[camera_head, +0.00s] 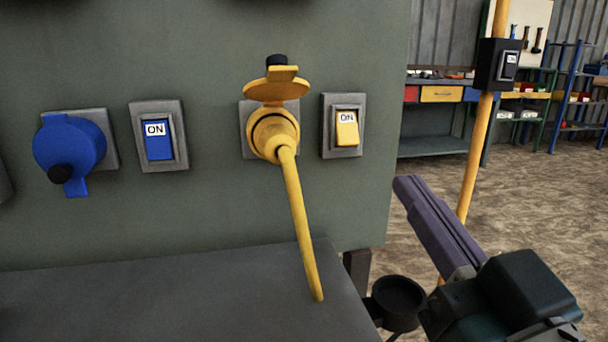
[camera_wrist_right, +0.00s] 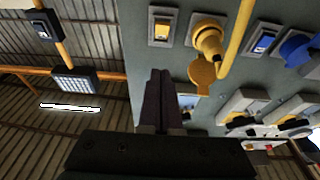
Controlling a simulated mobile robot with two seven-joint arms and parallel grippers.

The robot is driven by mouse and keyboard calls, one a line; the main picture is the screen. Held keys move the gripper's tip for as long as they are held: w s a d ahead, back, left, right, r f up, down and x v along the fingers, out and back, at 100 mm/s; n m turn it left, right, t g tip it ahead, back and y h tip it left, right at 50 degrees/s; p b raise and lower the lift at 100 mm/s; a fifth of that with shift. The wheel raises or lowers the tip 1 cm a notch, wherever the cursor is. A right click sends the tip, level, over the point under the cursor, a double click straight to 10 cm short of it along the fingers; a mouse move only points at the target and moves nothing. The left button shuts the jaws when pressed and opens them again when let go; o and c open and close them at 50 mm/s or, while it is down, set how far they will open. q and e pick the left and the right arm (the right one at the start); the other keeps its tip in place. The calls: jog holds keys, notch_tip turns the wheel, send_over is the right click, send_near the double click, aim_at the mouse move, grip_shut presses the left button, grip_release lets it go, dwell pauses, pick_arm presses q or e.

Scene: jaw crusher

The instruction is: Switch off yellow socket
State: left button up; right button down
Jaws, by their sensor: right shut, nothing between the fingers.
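The yellow socket (camera_head: 268,125) is on the grey-green panel with its lid (camera_head: 275,85) raised. A yellow plug and cable (camera_head: 296,220) hang from it. Right of it is a rocker switch with a yellow lower half (camera_head: 347,133) and a visible "ON" label. My right gripper (camera_head: 404,184) is shut and empty, below and to the right of this switch, apart from it. In the right wrist view, the shut fingers (camera_wrist_right: 160,75) point up toward the yellow switch (camera_wrist_right: 162,28), with the yellow socket (camera_wrist_right: 207,40) beside it. My left gripper is not in view.
A blue socket (camera_head: 70,148) and blue switch (camera_head: 158,141) marked "ON" sit on the left of the panel (camera_head: 220,205). A dark switch box (camera_head: 485,66) is on a yellow pole (camera_head: 478,150) at right. A grey ledge (camera_head: 160,305) juts out below the panel.

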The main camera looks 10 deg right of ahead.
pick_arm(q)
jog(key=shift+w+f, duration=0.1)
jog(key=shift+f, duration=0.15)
pick_arm(e)
jog(key=shift+f, duration=0.15)
jog(key=b, duration=0.1)
send_near(348, 128)
notch_tip(348, 128, up, 3)
jog(key=w, duration=0.1)
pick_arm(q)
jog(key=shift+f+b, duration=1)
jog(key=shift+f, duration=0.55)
pick_arm(e)
jog(key=shift+w+a+f, duration=0.1)
jog(key=shift+w+f, duration=0.15)
jog(key=shift+w, duration=0.5)
jog(key=shift+w+d+f, duration=0.1)
jog(key=shift+w+f, duration=0.1)
jog(key=shift+w, duration=0.55)
jog(key=shift+w+a+f, duration=0.1)
jog(key=shift+w+f, duration=0.15)
jog(key=shift+w, duration=0.55)
